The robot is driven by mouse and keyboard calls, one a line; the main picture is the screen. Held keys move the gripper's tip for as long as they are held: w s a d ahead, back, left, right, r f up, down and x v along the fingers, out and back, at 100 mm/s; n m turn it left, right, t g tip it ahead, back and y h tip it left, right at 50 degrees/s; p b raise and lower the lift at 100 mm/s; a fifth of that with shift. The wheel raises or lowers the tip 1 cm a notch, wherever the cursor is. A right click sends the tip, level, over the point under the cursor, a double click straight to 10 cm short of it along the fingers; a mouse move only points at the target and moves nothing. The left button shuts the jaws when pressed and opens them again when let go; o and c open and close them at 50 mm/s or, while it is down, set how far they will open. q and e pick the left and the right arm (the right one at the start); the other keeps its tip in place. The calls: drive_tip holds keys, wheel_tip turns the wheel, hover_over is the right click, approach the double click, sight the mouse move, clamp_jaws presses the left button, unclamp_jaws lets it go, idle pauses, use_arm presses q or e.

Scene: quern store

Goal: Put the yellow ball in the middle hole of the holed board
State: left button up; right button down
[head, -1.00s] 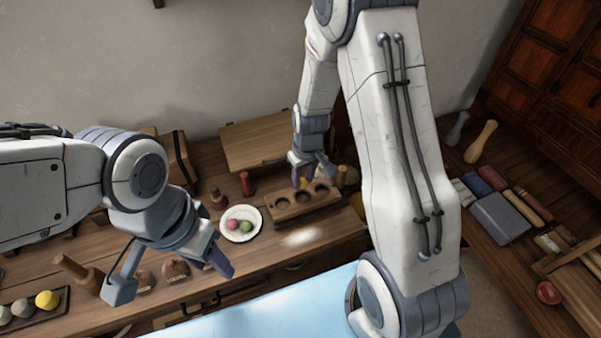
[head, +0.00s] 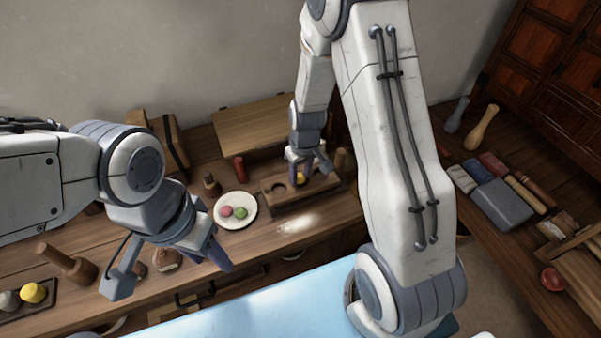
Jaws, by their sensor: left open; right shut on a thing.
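The holed board (head: 292,203) is a wooden block on the bench. Its left hole shows empty; my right gripper partly covers the rest of its top. My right gripper (head: 304,172) reaches down over the board and is shut on the yellow ball (head: 302,178). The ball shows low between the fingers, around the middle hole; I cannot tell if it touches the board. My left gripper (head: 170,274) is open and empty above the bench's front, well left of the board.
A white plate (head: 247,221) with a pink and a green ball lies left of the board. A dark tray (head: 42,302) at far left holds another yellow piece and a grey one. A red bottle (head: 239,168) and a wooden peg (head: 340,160) stand near the board.

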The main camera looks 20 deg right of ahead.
drive_tip(key=shift+s, duration=0.1)
idle(0.8)
drive_tip(key=shift+c, duration=2)
unclamp_jaws()
wheel_tip(320, 180, up, 6)
drive_tip(key=p, duration=0.5)
drive_tip(key=shift+r, duration=0.1)
